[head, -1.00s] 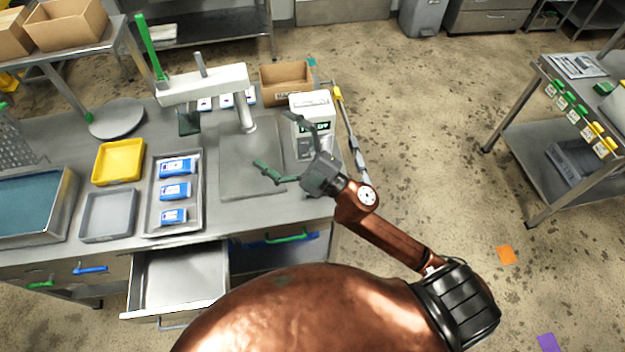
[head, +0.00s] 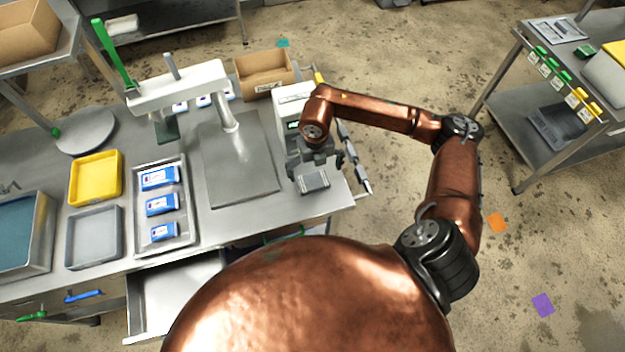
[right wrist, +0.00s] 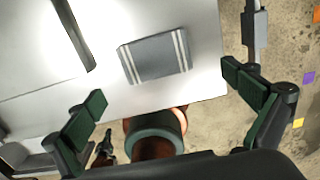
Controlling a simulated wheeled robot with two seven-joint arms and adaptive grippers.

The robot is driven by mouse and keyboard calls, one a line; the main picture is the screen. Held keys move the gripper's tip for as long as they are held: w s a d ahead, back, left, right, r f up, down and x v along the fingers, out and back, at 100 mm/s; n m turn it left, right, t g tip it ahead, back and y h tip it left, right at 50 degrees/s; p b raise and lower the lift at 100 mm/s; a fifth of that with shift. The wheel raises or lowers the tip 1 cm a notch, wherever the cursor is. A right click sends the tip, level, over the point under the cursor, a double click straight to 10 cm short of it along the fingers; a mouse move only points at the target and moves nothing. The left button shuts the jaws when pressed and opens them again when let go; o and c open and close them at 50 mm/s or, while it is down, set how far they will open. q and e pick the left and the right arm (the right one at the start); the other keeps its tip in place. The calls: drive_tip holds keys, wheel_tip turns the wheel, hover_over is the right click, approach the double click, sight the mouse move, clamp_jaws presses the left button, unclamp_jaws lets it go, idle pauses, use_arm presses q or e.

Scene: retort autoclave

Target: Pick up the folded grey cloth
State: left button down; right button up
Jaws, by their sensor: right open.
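The folded grey cloth (head: 314,182) lies flat on the steel bench near its front right corner. In the right wrist view the cloth (right wrist: 155,57) is a grey rectangle with pale stripes near both ends. My right gripper (head: 314,160) is above the cloth, pointing down, and partly covers its far side in the head view. In the right wrist view the fingers of the right gripper (right wrist: 163,89) are wide apart with nothing between them. The cloth shows ahead of them, apart from both pads. My left gripper is not in view.
A white device (head: 290,104) stands just behind the cloth. A steel plate (head: 236,160) with a white-headed press lies to its left. A tray (head: 187,225) of blue-white packs is further left. An open drawer (head: 175,295) juts from the bench front. Open floor lies to the right.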

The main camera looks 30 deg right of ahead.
sight(314, 184)
drive_tip(key=f, duration=0.6)
drive_tip(key=shift+s+a+f+p, duration=0.2)
drive_tip(key=shift+a+f+p, duration=0.05)
drive_tip(key=shift+f+p, duration=0.15)
drive_tip(key=shift+r, duration=0.1)
drive_tip(key=shift+c, duration=0.4)
drive_tip(key=c, duration=1.2)
drive_tip(key=shift+o, duration=0.2)
drive_tip(key=shift+r, duration=0.1)
